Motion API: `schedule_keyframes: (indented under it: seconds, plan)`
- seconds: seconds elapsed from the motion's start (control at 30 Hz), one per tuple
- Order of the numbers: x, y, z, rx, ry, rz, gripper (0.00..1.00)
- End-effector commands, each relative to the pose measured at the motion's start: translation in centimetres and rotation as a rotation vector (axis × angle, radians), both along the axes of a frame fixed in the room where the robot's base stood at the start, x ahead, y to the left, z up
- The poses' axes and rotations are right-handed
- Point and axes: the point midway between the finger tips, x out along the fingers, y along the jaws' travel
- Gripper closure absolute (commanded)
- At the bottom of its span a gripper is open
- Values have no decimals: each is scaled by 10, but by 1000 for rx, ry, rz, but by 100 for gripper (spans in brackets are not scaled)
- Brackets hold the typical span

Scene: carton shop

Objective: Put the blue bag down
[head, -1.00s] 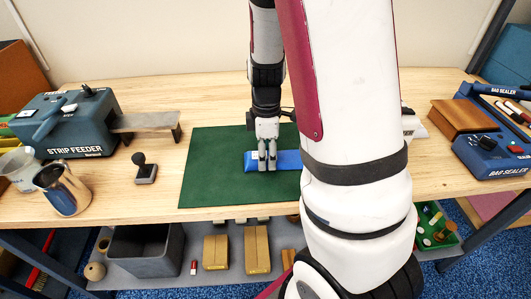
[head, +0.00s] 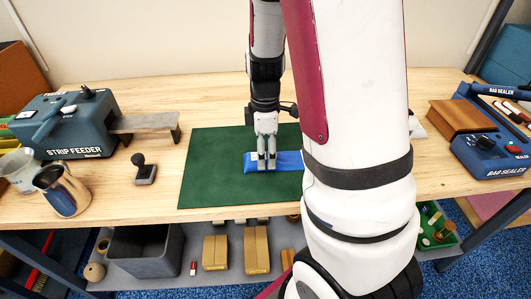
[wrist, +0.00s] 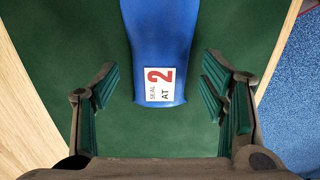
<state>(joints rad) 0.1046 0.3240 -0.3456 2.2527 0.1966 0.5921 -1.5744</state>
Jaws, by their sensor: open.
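The blue bag (head: 284,160) lies flat on the green mat (head: 212,170) on the workbench. Its right part is hidden behind my arm in the head view. In the wrist view the bag (wrist: 160,35) shows a white label with a red 2 and the words "SEAL AT". My gripper (head: 266,165) is at the bag's left end in the head view. In the wrist view my gripper (wrist: 160,90) is open, with its fingers apart on both sides of the bag's labelled end, and green mat shows between the bag and each finger.
A strip feeder (head: 65,125), a stamp (head: 144,168) and a metal jug (head: 62,190) stand left of the mat. A bag sealer (head: 490,150) and a brown block (head: 458,118) are at the right. A grey bin (head: 146,252) and cartons are on the shelf below.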

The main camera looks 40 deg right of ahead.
Motion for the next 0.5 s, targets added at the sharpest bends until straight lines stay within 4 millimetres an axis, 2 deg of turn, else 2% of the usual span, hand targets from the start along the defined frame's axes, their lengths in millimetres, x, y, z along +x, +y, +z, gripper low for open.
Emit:
schedule_keyframes:
  seconds: [0.1, 0.3, 0.5]
  plan:
    - [1, 0, 27, -2, -6, 1, 34]
    - [1, -1, 68, -3, -6, 0, 34]
    - [1, 0, 95, -2, -2, 1, 34]
